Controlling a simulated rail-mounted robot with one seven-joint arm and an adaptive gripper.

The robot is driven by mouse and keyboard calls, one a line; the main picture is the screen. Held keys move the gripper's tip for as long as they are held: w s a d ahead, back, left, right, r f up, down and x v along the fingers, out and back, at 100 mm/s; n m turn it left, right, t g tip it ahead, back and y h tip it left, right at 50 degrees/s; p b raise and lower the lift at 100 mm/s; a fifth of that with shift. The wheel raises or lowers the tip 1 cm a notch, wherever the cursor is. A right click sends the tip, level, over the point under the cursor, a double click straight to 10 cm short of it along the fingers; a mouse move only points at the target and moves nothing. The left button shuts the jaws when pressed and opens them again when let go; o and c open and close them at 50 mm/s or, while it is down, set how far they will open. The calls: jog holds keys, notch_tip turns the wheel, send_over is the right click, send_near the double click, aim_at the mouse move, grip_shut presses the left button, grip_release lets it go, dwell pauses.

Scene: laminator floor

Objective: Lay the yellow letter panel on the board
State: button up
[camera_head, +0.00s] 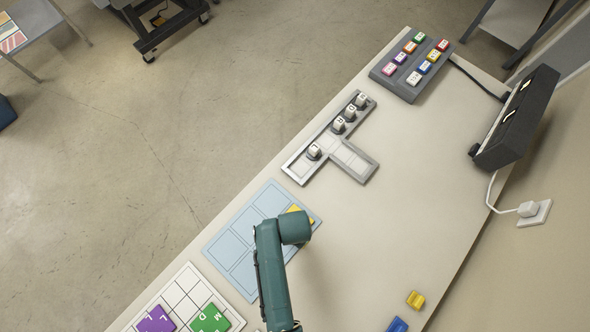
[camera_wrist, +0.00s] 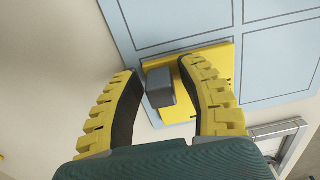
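The yellow letter panel (camera_wrist: 221,67) lies on the light blue board (camera_wrist: 285,60), in a cell at the board's edge, in the wrist view. A grey knob (camera_wrist: 160,87) stands up from the panel. My gripper (camera_wrist: 160,74) has its two yellow fingers spread on either side of the knob, with small gaps visible. In the head view a strip of the yellow panel (camera_head: 297,210) shows at the upper right of the blue board (camera_head: 232,240). My arm hides the rest of it and my gripper there. The panel's letter cannot be seen.
A white grid board (camera_head: 187,283) holds a purple panel (camera_head: 156,320) and a green panel (camera_head: 210,319). A grey tray (camera_head: 352,160) with several white pieces and a dark key block (camera_head: 386,72) stand farther up. Yellow (camera_head: 415,300) and blue (camera_head: 397,325) blocks lie right.

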notch_tip(320, 180, up, 12)
jog(key=p, duration=0.2)
jog(key=w+d+r+n+t, duration=0.1)
jog(key=w+r+t, duration=0.4)
jog(key=r, duration=0.4)
jog(key=w+r+n+t, duration=0.25)
jog(key=w+r, duration=0.35)
jog(key=r, duration=0.3)
jog(key=w+d+r+n+t, duration=0.1)
jog(key=w+r+t, duration=0.4)
jog(key=r, duration=0.4)
jog(key=s+d+r+n+t, duration=0.2)
jog(key=r+t, duration=0.2)
jog(key=r, duration=1)
jog(key=s+d+r+n+t, duration=0.1)
jog(key=r+t, duration=0.4)
jog(key=r, duration=0.9)
jog(key=shift+s+d+r+n+h, duration=0.25)
jog(key=shift+s+d+n+h, duration=0.1)
jog(key=shift+s+d, duration=0.6)
jog(key=shift+s+a+r+t, duration=0.1)
jog(key=shift+s+a+t, duration=0.05)
jog(key=shift+t, duration=0.1)
